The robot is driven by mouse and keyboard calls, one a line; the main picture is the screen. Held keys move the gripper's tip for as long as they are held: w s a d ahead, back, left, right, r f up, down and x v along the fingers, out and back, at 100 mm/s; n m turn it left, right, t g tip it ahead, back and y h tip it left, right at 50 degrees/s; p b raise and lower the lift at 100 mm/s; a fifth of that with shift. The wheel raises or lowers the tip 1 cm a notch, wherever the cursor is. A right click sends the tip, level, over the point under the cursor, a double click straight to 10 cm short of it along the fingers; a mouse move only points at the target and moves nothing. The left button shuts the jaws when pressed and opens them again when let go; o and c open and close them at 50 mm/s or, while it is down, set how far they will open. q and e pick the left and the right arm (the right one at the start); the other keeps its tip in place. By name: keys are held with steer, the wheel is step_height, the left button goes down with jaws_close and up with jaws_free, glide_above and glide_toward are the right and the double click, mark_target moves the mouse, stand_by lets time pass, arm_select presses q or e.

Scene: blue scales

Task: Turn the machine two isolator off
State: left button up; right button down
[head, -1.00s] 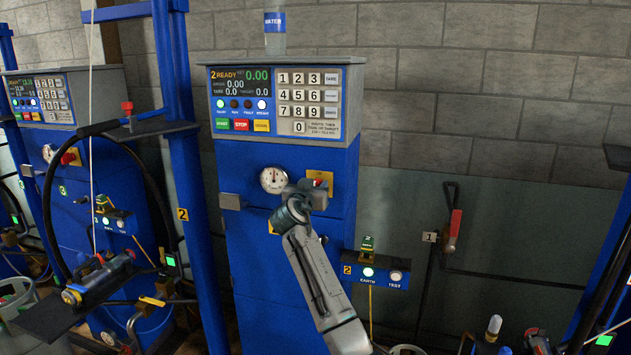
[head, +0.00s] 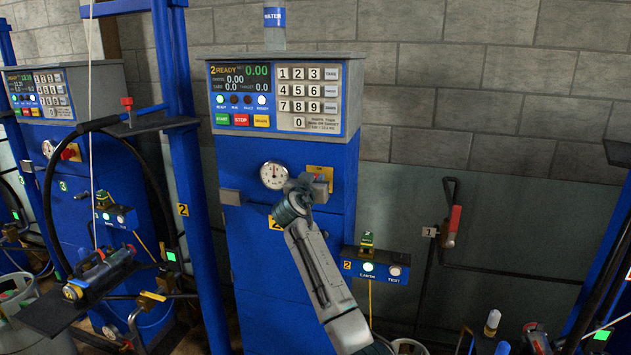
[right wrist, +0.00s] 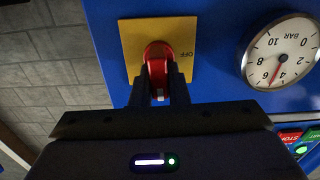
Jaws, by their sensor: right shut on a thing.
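Machine two is the blue cabinet (head: 240,170) in the middle of the head view, with a "2 READY" display. Its isolator has a yellow plate (head: 322,174), partly hidden there by my right gripper (head: 305,186). In the right wrist view the plate (right wrist: 184,56) carries a red handle (right wrist: 157,62). "OFF" is printed to the right of the handle. The handle points down in that view, between the fingers of my right gripper (right wrist: 160,90), which is shut on it. My left gripper is not in view.
A pressure gauge (head: 274,175) is beside the isolator. A keypad panel (head: 308,98) is above. A small box with EARTH and TEST lamps (head: 376,267) sticks out at lower right. A red-handled lever (head: 453,225) is on the wall. Machine three (head: 75,190) is on the left.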

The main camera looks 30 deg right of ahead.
steer(key=n, duration=0.4)
steer(key=shift+w+a+n, duration=0.2)
steer(key=shift+n, duration=0.1)
steer(key=shift+w+a+f+n+p, duration=0.15)
steer(key=shift+n+p, duration=0.9)
steer(key=shift+n, duration=1.1)
steer(key=shift+w+f+n+p, duration=0.1)
steer(key=shift+f+n+p, duration=0.2)
steer(key=shift+n+p, duration=1.3)
steer(key=shift+w+a+f+n+p, duration=0.15)
steer(key=shift+n+p, duration=0.4)
steer(key=shift+n, duration=2.1)
steer(key=shift+s+d+f, duration=0.1)
steer(key=shift+f, duration=0.05)
steer(key=c, duration=1.4)
jaws_free()
